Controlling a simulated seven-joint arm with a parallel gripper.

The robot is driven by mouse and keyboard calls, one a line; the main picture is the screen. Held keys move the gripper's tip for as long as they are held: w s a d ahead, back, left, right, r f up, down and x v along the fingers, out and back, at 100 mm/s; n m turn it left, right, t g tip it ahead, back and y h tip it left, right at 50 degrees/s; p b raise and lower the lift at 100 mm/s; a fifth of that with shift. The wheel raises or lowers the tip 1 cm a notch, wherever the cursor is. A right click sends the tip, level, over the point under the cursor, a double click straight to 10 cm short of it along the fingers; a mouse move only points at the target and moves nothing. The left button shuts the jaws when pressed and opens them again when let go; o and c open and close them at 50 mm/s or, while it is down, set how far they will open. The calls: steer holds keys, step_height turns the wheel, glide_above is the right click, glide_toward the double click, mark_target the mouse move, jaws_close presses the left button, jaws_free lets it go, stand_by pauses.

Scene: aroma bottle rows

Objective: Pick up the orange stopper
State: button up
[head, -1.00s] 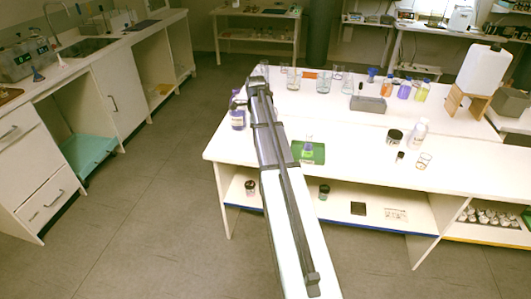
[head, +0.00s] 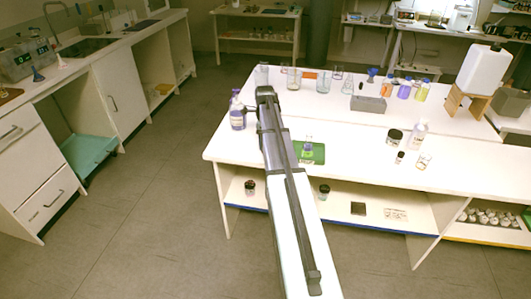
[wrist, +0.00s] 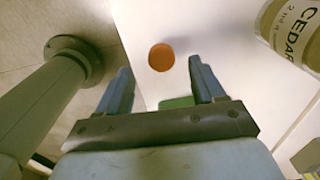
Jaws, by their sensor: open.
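The orange stopper (wrist: 161,57) shows in the wrist view as a round orange disc on a white surface. It lies ahead of my gripper (wrist: 159,72), in line with the gap between its two fingers and apart from them. The fingers are spread, with nothing held between them. In the head view my arm covers the fingers, and I cannot make out the stopper there.
A bottle labelled CEDAR (wrist: 292,32) stands close to the right in the wrist view. A green mat (wrist: 178,102) shows behind the fingers. In the head view a purple bottle (head: 237,118) stands left of my arm; several glass vessels stand farther back.

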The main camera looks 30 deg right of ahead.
steer(key=shift+f, duration=2.65)
steer(key=c, duration=1)
steer(key=shift+r, duration=0.15)
